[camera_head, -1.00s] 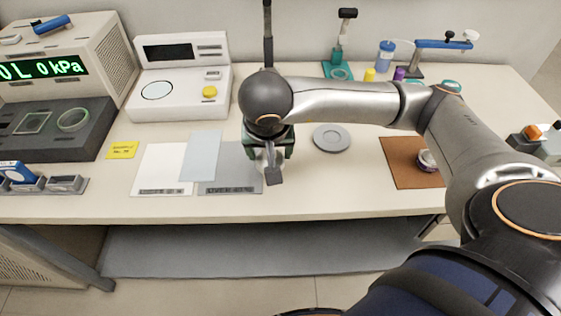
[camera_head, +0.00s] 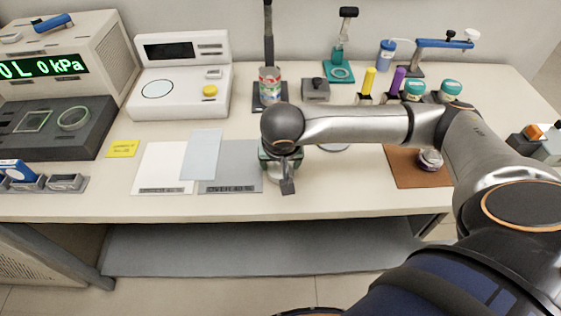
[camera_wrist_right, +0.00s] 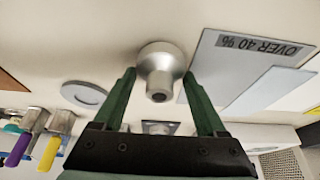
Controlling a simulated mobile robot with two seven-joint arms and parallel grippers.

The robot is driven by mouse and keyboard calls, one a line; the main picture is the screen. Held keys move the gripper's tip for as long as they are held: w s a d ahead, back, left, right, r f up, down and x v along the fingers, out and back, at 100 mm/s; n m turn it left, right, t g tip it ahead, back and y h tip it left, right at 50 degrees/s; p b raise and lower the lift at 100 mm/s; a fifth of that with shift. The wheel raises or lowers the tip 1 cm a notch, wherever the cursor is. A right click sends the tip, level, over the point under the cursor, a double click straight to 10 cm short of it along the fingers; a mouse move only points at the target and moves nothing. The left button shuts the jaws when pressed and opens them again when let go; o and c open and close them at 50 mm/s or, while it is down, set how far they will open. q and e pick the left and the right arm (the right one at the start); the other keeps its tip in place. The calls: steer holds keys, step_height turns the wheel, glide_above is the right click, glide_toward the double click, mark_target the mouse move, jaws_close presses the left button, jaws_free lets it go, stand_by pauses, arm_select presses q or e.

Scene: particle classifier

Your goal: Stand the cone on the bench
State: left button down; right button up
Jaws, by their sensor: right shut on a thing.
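The cone (camera_wrist_right: 161,68) is a silver, tapered piece in the right wrist view. Its wide end is away from the camera, toward the bench, and its narrow end with a dark hole faces me. My right gripper (camera_wrist_right: 161,90) is shut on it, with one green finger on each side. In the head view my right gripper (camera_head: 279,163) is over the bench (camera_head: 330,190), right of the grey card, and mostly hides the cone. I cannot tell whether the cone's base touches the bench. My left gripper is not in view.
A grey card (camera_head: 238,160) marked OVER 40 % lies left of the gripper. A grey disc (camera_wrist_right: 85,95) lies beside it on the other side. A brown mat (camera_head: 405,172) with a round tin (camera_head: 430,160) is to the right. The bench's front edge is close.

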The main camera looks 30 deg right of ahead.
steer(key=o, duration=1.5)
steer(key=shift+f, duration=0.1)
steer(key=shift+a+r+p, duration=0.1)
steer(key=shift+r+p, duration=0.25)
steer(key=shift+r, duration=0.2)
steer(key=v, duration=1.1)
steer(key=shift+s, duration=0.15)
steer(key=shift+r, duration=0.1)
